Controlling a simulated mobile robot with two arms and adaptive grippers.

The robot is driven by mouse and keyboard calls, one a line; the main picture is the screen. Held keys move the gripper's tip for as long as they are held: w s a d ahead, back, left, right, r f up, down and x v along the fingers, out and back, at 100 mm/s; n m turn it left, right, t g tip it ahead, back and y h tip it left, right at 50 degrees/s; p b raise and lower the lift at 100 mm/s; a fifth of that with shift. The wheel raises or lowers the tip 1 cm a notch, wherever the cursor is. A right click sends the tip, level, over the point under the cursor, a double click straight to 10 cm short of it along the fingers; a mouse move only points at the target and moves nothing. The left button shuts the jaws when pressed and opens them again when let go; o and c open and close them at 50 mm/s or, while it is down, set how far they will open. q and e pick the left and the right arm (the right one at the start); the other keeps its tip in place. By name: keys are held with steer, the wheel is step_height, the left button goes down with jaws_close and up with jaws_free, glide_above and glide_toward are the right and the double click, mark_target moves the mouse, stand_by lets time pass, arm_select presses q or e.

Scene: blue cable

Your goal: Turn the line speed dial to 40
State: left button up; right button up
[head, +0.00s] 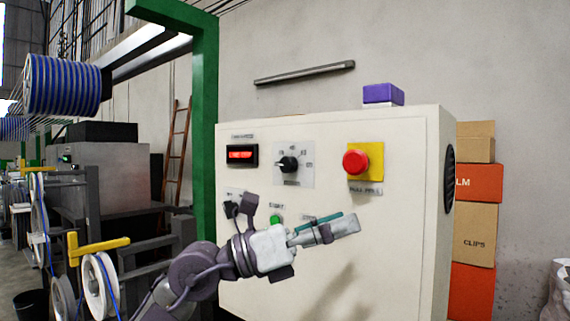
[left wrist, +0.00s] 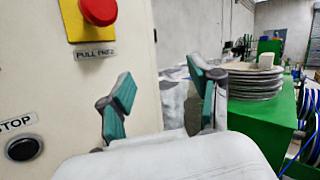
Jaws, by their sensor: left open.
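The line speed dial, taken to be the black knob (head: 288,164) on a pale scale plate (head: 307,174), is on the upper front of the cream control cabinet (head: 400,250) in the head view. Its scale marks are too small to read. My left gripper (head: 333,229) is open and empty, below and right of the dial and apart from it, in front of the cabinet's lower front. In the left wrist view its two teal-padded fingers (left wrist: 160,88) are spread, with nothing between them. The dial is outside that view. My right gripper is not in view.
Right of the dial is a red mushroom button (head: 355,162) on a yellow plate, also in the left wrist view (left wrist: 98,10). A red-lit display (head: 241,155) is left of it. A green button (head: 276,220) and black switch (head: 231,209) sit below. A black STOP button (left wrist: 24,148) shows in the wrist view.

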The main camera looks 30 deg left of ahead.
arm_select(q)
steer(key=a+r+t+y, duration=0.3)
steer(key=a+r+y, duration=0.2)
steer(key=a+y, duration=0.4)
steer(key=n+t+y, duration=0.1)
steer(key=n+y, duration=0.2)
steer(key=y, duration=0.2)
glide_toward(285, 163)
steer(key=w+p, duration=0.4)
steer(key=w, duration=0.1)
steer(key=w+d+p, duration=0.1)
steer(key=w, duration=0.2)
steer(key=shift+w+r+p, duration=0.1)
steer(key=shift+w+p, duration=0.15)
steer(key=shift+p, duration=0.15)
steer(key=shift+w+d, duration=0.1)
steer(key=shift+w, duration=0.5)
steer(key=c, duration=1.1)
steer(key=shift+c, duration=0.2)
